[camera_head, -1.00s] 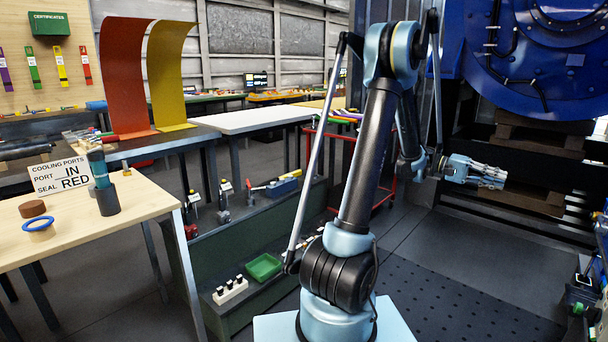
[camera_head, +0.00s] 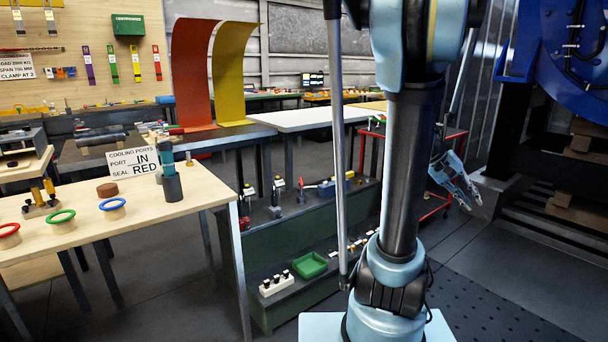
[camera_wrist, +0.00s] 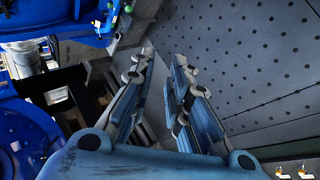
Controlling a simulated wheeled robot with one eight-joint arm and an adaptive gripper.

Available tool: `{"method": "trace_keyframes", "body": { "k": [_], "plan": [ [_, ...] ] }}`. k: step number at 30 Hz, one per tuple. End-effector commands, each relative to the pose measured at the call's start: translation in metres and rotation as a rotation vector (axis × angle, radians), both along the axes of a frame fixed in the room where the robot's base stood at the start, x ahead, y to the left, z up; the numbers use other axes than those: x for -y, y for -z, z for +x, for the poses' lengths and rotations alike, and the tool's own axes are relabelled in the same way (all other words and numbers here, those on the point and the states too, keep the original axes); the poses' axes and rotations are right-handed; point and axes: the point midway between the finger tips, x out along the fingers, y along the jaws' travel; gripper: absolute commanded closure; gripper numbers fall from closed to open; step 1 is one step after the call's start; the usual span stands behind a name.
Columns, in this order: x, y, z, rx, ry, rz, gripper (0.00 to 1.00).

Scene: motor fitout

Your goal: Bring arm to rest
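My arm stands upright in the middle right of the head view. My gripper (camera_head: 466,196) hangs to the right of the arm's dark link, pointing down and to the right, in front of the red cart. In the wrist view, my gripper (camera_wrist: 163,58) shows two fingers apart, with a gap and nothing between them. It is clear of the things around it; the dotted floor (camera_wrist: 240,60) lies beyond the fingers.
A blue motor (camera_head: 572,50) stands at the right. A wooden table (camera_head: 130,205) with colored rings and a cooling-ports sign (camera_head: 133,162) is at the left. A green shelf unit (camera_head: 255,245) holds a green tray (camera_head: 309,266). A red cart (camera_head: 448,140) stands behind my arm. The floor at front right is clear.

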Motion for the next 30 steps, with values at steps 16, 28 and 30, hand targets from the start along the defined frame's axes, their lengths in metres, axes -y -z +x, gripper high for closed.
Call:
{"method": "trace_keyframes", "body": {
  "k": [16, 28, 30],
  "plan": [
    [-0.173, 0.058, -0.030, 0.154, -0.296, 0.377, 0.83],
    [-0.280, 0.103, -0.071, 0.228, -0.480, 0.653, 0.83],
    [-0.292, 0.108, -0.077, 0.235, -0.500, 0.687, 0.83]
  ]
}}
